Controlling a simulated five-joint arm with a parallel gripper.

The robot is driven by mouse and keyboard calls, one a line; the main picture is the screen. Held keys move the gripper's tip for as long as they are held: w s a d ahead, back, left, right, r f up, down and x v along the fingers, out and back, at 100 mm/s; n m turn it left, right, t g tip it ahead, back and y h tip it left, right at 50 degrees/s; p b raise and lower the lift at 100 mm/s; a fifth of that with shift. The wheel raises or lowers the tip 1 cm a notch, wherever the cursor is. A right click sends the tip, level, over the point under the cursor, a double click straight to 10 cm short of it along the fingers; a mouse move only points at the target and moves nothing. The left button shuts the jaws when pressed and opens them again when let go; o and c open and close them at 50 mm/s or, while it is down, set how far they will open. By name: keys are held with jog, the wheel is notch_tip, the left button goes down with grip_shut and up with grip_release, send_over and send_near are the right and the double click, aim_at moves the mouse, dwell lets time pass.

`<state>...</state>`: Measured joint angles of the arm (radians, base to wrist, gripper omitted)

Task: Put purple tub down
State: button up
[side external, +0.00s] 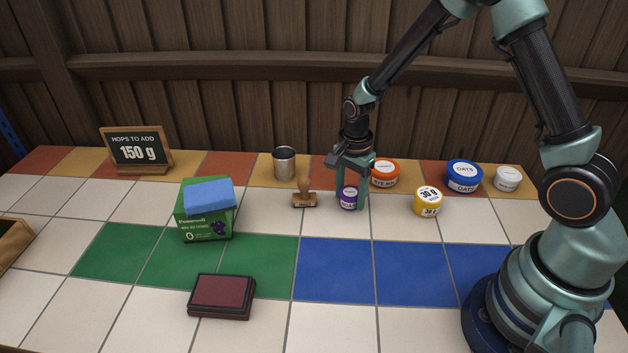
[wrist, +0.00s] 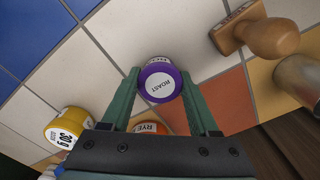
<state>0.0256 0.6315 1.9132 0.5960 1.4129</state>
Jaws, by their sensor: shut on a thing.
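The purple tub (side external: 348,198) has a white lid label and is held between the fingers of my gripper (side external: 350,190), at the back middle of the tiled table.
A wooden stamp (side external: 304,196) and a metal cup (side external: 284,163) stand to the left. An orange tub (side external: 385,173), a yellow tub (side external: 428,201), a blue tub (side external: 463,176) and a white tub (side external: 507,179) stand to the right. Blue tiles (side external: 372,272) in front are clear.

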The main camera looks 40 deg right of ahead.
jog(key=o, duration=1.4)
jog(key=shift+f, duration=0.1)
jog(key=shift+c, duration=0.2)
notch_tip(320, 180, up, 12)
notch_tip(320, 180, up, 8)
jog(key=n+t, duration=0.2)
jog(key=n, duration=0.4)
send_over(350, 192)
jog(key=s, duration=0.4)
jog(key=s+r+n+t, duration=0.3)
jog(key=s+n, duration=0.4)
jog(key=n, duration=0.3)
jog(key=shift+s+a+r+t, duration=0.35)
jog(key=shift+a+r, duration=0.1)
jog(key=shift+r, duration=0.25)
